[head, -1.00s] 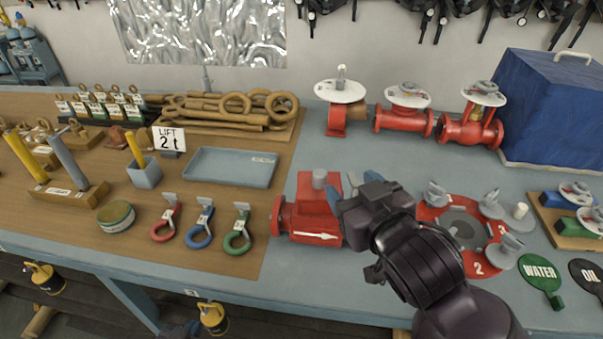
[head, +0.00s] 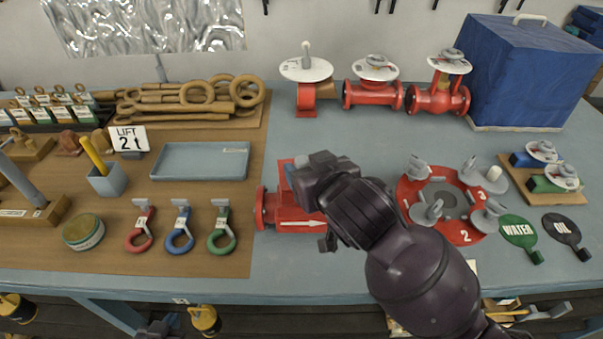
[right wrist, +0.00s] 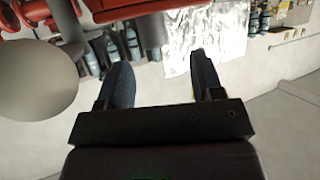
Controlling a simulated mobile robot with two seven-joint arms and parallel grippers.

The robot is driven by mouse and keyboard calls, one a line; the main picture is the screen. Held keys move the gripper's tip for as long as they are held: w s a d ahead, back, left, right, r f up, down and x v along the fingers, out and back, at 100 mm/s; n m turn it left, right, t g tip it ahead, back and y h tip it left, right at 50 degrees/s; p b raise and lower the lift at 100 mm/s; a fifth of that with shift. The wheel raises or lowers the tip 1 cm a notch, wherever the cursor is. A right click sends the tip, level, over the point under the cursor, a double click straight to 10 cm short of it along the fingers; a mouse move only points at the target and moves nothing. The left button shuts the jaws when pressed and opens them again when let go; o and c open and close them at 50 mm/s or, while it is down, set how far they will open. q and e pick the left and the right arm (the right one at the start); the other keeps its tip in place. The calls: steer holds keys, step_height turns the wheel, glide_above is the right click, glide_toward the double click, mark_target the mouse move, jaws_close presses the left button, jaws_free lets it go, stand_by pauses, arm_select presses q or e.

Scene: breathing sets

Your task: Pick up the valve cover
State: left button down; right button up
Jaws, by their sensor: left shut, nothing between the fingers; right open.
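I cannot tell for sure which piece is the valve cover. Several grey pieces with upright tabs (head: 427,212) stand around a red ring (head: 466,238) with numbers on it. A red valve body (head: 290,221) with a white arrow lies left of them, partly hidden by my right gripper. My right gripper (head: 292,176) is over this body's upper right side; its fingers are mostly hidden in the head view. In the right wrist view the right gripper (right wrist: 160,78) is open, with nothing between its fingers. My left gripper (head: 160,328) shows only slightly at the bottom edge, shut and empty.
Three red valves with white discs (head: 372,95) stand at the back. A blue covered box (head: 535,75) is at the back right. Green and black round tags (head: 518,231) lie at the right front. Lifting rings and a tray (head: 200,162) fill the left.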

mark_target(302, 158)
steer(key=shift+d+x, duration=0.2)
steer(key=shift+x, duration=2.6)
steer(key=shift+c, duration=0.2)
jaws_close()
steer(key=shift+r, duration=0.1)
